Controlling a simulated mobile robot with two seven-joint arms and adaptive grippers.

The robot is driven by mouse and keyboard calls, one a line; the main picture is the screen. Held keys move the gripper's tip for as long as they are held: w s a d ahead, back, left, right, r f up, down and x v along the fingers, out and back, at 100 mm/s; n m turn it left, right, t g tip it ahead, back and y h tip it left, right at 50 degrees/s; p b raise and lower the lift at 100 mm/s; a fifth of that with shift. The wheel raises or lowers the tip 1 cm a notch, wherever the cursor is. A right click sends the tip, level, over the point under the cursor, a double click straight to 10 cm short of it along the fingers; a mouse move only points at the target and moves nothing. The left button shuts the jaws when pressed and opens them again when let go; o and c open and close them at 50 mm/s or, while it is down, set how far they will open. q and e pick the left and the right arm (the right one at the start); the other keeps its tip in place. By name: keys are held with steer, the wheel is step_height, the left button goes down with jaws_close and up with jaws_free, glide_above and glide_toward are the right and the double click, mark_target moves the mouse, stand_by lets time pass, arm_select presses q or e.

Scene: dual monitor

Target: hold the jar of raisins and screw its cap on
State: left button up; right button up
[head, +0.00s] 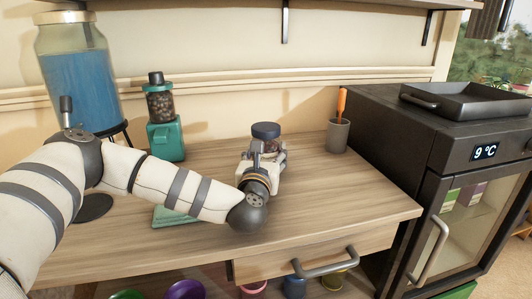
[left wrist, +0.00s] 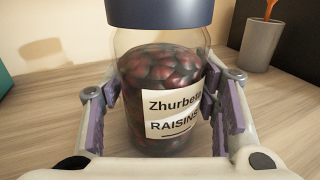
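The jar of raisins (left wrist: 160,75) is clear glass with dark raisins and a white label. It stands upright on the desk. Its dark blue cap (left wrist: 160,12) sits at the jar's top; how tightly it is seated cannot be seen. In the head view the cap (head: 266,130) shows above my left gripper (head: 262,158), which mostly hides the jar. In the left wrist view, my left gripper's purple-padded fingers (left wrist: 168,108) are on both sides of the jar and appear to touch it. My right gripper is not in view.
A grey cup (head: 338,136) with an orange-handled tool stands right of the jar. A green dispenser (head: 165,138) and a large jar of blue liquid (head: 80,85) stand to the left. A black fridge (head: 395,125) borders the desk (head: 350,200); its front right is clear.

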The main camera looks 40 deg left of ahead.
arm_select(q)
steer(key=o, duration=0.3)
steer(key=shift+r, duration=0.25)
steer(key=v, duration=1.2)
